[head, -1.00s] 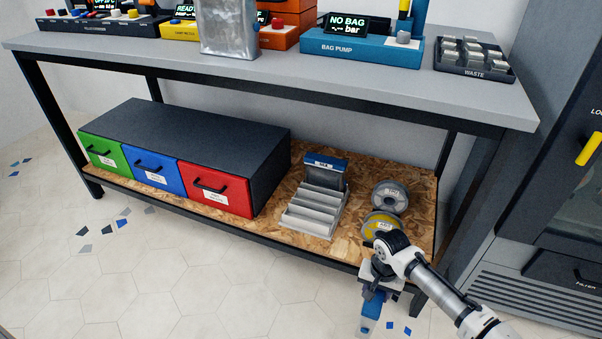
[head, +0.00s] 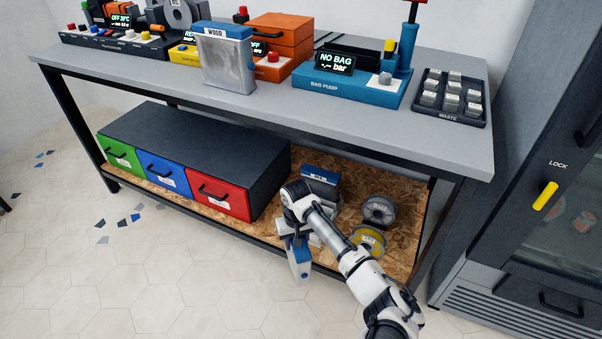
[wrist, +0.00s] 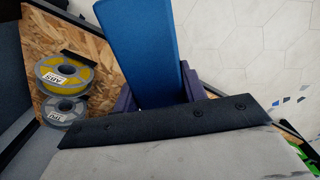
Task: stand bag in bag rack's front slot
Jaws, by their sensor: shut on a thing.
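My gripper (head: 296,240) is shut on a bag (head: 300,272) with a blue top and pale body. The bag hangs below it, in front of the lower shelf's edge, and its label is too small to read. In the wrist view the bag's blue top strip (wrist: 146,50) lies between the purple fingers (wrist: 160,92). The bag rack (head: 334,192) stands on the lower shelf beyond my gripper. A blue-topped bag (head: 321,175) stands in its rear. My arm hides most of the rack's front slots in the head view.
A yellow spool (head: 369,241) and a grey spool (head: 379,209) lie right of the rack; the red drawer (head: 220,197) is left of it. The tabletop (head: 330,115) overhangs the shelf. A WOOD bag (head: 228,62) stands on top. The floor in front is open.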

